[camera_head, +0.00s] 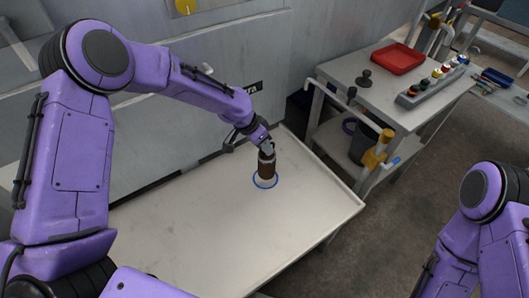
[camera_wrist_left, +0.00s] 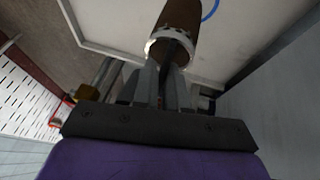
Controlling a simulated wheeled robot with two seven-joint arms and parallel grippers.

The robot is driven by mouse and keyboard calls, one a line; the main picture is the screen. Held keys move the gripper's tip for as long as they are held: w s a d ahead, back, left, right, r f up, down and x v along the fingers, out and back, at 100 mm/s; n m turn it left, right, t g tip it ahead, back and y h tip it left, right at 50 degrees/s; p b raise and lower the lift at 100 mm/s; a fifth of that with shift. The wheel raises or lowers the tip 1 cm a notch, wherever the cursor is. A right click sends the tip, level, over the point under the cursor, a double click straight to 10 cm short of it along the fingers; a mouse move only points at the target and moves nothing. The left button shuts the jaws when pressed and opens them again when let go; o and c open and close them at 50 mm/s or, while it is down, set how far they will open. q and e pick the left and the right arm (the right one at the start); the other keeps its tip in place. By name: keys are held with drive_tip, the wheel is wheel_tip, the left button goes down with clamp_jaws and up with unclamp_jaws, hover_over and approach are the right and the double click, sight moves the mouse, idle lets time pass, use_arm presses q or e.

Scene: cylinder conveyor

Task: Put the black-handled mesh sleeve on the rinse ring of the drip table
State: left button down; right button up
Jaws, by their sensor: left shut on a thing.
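The mesh sleeve (camera_head: 267,168) is a brown, upright cylinder with a pale band at its bottom and a dark top. My left gripper (camera_head: 266,147) is shut on its top end from above. In the left wrist view the sleeve (camera_wrist_left: 178,25) extends away from the fingers (camera_wrist_left: 168,88), with a pale rim and a dark handle bar at the near end. The blue rinse ring (camera_head: 265,180) is marked on the pale drip table (camera_head: 200,240). The sleeve's lower end appears within the ring in the head view; whether it touches the table I cannot tell. My right gripper is out of view.
A grey wall runs behind the table's back edge. To the right stands a side cart (camera_head: 365,90) with a red tray (camera_head: 398,58), a dark knob and a control box (camera_head: 432,86). A dark bucket (camera_head: 362,143) is below. The table's front is clear.

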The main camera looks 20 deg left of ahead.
use_arm(q)
drive_tip(key=shift+w+a+f, duration=0.3)
drive_tip(key=shift+w+f, duration=0.2)
drive_tip(key=shift+f, duration=0.15)
drive_tip(key=shift+w+f, duration=0.1)
drive_tip(key=shift+f, duration=1.5)
drive_tip(key=shift+f, duration=0.1)
drive_tip(key=c, duration=1.2)
unclamp_jaws()
drive_tip(key=shift+f, duration=0.1)
drive_tip(key=shift+o, duration=0.2)
drive_tip(key=shift+a+r, duration=0.1)
drive_tip(key=shift+r, duration=0.3)
drive_tip(key=v, duration=1.1)
drive_tip(key=shift+s+a+r+p, duration=0.15)
drive_tip(key=shift+s+r+p, duration=0.1)
drive_tip(key=shift+p, duration=0.2)
